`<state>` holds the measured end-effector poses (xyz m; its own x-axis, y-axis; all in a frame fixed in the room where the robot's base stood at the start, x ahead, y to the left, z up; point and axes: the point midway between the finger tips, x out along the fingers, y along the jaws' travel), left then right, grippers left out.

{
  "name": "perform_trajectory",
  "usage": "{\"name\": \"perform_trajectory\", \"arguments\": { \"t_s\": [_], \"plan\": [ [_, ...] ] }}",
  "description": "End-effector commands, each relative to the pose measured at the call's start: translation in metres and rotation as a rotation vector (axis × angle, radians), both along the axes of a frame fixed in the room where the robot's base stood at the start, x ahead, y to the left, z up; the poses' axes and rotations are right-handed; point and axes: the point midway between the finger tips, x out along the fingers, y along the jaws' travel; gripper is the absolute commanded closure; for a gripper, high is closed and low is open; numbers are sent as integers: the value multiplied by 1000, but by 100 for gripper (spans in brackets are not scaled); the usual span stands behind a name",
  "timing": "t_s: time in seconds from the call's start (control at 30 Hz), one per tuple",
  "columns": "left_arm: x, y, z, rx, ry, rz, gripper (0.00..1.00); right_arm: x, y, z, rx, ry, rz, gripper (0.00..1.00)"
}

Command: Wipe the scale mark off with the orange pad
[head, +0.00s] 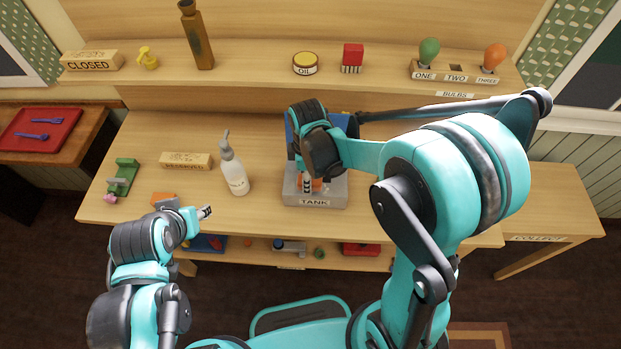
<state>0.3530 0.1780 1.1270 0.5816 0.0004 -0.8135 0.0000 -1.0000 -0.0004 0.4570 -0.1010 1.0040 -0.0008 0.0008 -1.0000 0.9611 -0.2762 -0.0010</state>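A grey tank (330,192) labelled TANK stands at the middle of the table, with a blue panel (290,137) behind it. My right gripper (312,184) reaches down at the tank; its wrist covers most of it. Small orange and striped parts show at the tank's front, but I cannot tell which belong to the gripper, a pad or the tank. No scale mark can be made out. An orange block-like thing (162,198), possibly the orange pad, lies on the table at left, partly behind my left arm. My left gripper (206,212) is just right of it, fingers unclear.
A wooden sign block (186,161) and a green holder (123,177) are further left.

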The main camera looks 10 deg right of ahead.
Motion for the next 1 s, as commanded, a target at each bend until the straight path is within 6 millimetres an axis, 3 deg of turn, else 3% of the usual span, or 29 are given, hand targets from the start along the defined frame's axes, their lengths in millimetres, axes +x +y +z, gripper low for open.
{"name": "perform_trajectory", "arguments": {
  "t_s": [1.0],
  "plan": [
    [0, 0, -11, 0, 0, 0, 60, 0, 0, -10, 0, 0, 0, 100]
  ]
}}
